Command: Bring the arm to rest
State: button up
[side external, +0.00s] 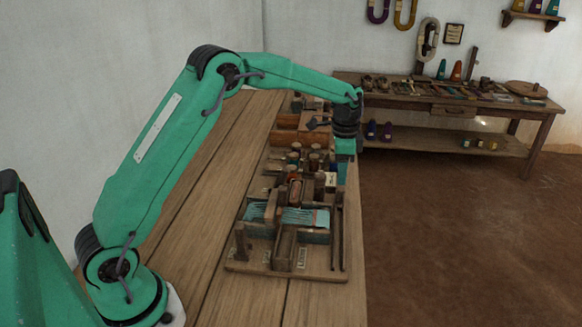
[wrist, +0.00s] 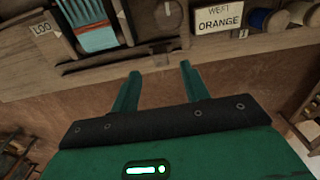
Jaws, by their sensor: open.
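My gripper (side external: 343,170) hangs from the bent green arm at the right edge of the long wooden table, beyond the small loom. In the wrist view, my gripper (wrist: 160,70) has its two green fingers apart with nothing between them. Beyond the fingertips are the wooden table edge and brown floor. My gripper holds nothing, and I see no contact with the things on the table.
A small wooden loom with teal threads (side external: 303,216) stands on the table (side external: 190,250). A sign reading "WEST ORANGE" (wrist: 219,17) and a blue spool (wrist: 259,18) sit near the edge. A side table (side external: 455,104) stands behind. Open floor (side external: 460,240) lies right.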

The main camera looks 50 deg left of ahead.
jog(key=s+d+r+n+t, duration=0.2)
jog(key=s+r+n+t, duration=0.15)
jog(key=s+r, duration=1.2)
jog(key=s+f+n+t, duration=0.2)
jog(key=s+n, duration=0.3)
jog(key=s, duration=1.3)
jog(key=shift+s+d+f, duration=0.15)
jog(key=shift+f, duration=0.05)
